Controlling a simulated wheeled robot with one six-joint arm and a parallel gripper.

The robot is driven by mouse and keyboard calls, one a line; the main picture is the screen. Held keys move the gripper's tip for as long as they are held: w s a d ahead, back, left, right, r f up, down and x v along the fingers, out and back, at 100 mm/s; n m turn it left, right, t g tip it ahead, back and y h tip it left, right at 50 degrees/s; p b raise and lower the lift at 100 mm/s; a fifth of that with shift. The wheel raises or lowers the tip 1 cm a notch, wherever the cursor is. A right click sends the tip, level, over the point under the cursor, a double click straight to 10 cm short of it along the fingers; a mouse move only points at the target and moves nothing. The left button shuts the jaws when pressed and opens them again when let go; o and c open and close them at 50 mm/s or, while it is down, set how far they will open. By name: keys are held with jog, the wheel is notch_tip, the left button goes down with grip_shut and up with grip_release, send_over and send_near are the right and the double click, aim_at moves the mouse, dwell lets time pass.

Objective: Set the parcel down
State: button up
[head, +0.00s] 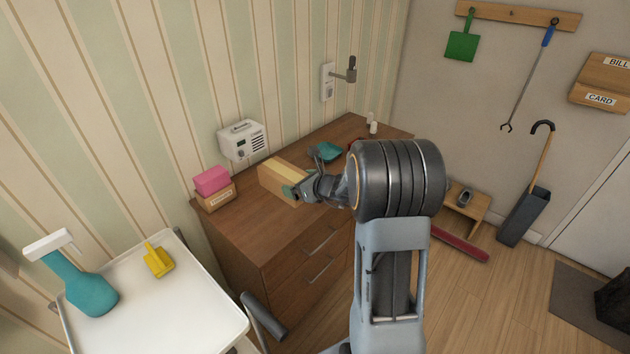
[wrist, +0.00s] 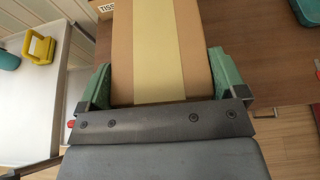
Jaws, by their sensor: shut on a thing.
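The parcel (head: 281,181) is a brown box with a pale yellow tape band along its top. In the head view it is at the wooden cabinet top (head: 262,228), near the wall; I cannot tell whether it touches the surface. My gripper (head: 297,191) is at its near right end. In the wrist view the parcel (wrist: 160,50) lies between the two green finger pads (wrist: 161,82), one on each side, and the gripper is shut on it. The parcel's underside is hidden.
A tissue box (head: 215,195) with a pink block (head: 212,180) stands left of the parcel. A white radio-like box (head: 242,140) is behind it. A teal dish (head: 325,151) lies farther right. The cabinet's front left top is clear.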

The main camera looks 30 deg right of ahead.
jog(key=w+d+f, duration=0.2)
jog(key=w+d+f+p, duration=0.1)
jog(key=w+d+f, duration=0.1)
jog(key=d+f, duration=0.1)
jog(key=w+d+f, duration=0.2)
jog(key=f, duration=0.1)
jog(key=shift+w+d+p, duration=0.15)
jog(key=shift+d+p, duration=0.15)
notch_tip(320, 180, down, 3)
jog(key=shift+w+d+r+p, duration=0.15)
jog(key=shift+p, duration=0.25)
jog(key=shift+f, duration=0.3)
jog(key=shift+f, duration=0.15)
jog(key=o, duration=0.8)
jog(key=shift+o, duration=0.2)
